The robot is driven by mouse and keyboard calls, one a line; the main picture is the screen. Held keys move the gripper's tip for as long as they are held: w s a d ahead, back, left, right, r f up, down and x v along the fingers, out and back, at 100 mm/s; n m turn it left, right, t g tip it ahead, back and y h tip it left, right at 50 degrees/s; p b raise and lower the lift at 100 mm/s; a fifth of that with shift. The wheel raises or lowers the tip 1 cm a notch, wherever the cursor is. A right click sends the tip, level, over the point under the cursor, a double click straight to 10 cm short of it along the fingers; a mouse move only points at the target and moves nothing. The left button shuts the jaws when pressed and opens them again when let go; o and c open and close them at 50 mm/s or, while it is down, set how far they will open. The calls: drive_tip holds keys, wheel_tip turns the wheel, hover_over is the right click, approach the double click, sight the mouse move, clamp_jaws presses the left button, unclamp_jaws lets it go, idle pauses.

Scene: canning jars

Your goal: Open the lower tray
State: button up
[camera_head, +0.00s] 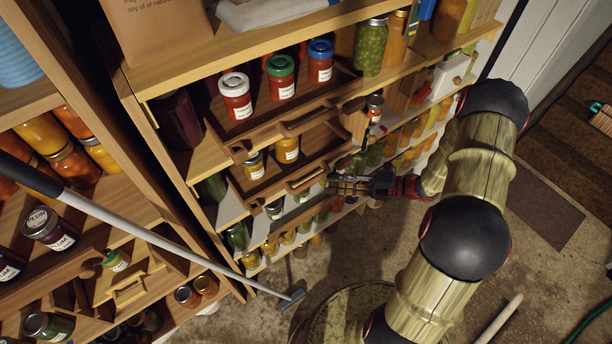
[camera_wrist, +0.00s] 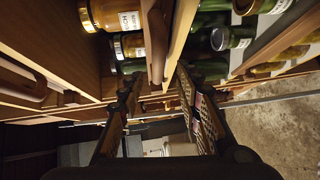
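The lower tray (camera_head: 262,191) is a wooden tray in the middle shelf unit, below a similar upper tray (camera_head: 263,136). Yellow jars (camera_head: 287,150) stand in it. Its wooden bar handle (camera_head: 306,179) is on its front. My gripper (camera_head: 331,181) is at the right end of this handle. In the wrist view my gripper (camera_wrist: 156,78) is open, with one finger on each side of the handle's near end (camera_wrist: 156,45). No contact between fingers and handle can be made out. The tray's front board (camera_wrist: 181,32) runs close beside the right finger.
Red jars (camera_head: 236,97) with white, green and blue lids stand above the lower tray. More jars fill the shelves below. A grey pole (camera_head: 160,241) leans across the left shelf unit. The concrete floor (camera_head: 345,255) in front is partly open.

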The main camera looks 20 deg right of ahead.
sight(312, 182)
drive_tip(key=shift+m, duration=0.6)
drive_tip(key=b+x, duration=0.1)
drive_tip(key=x, duration=0.6)
drive_tip(key=shift+a+r+b, duration=0.1)
drive_tip(key=shift+a+b, duration=0.3)
drive_tip(key=shift+c, duration=0.4)
drive_tip(key=c, duration=0.7)
clamp_jaws()
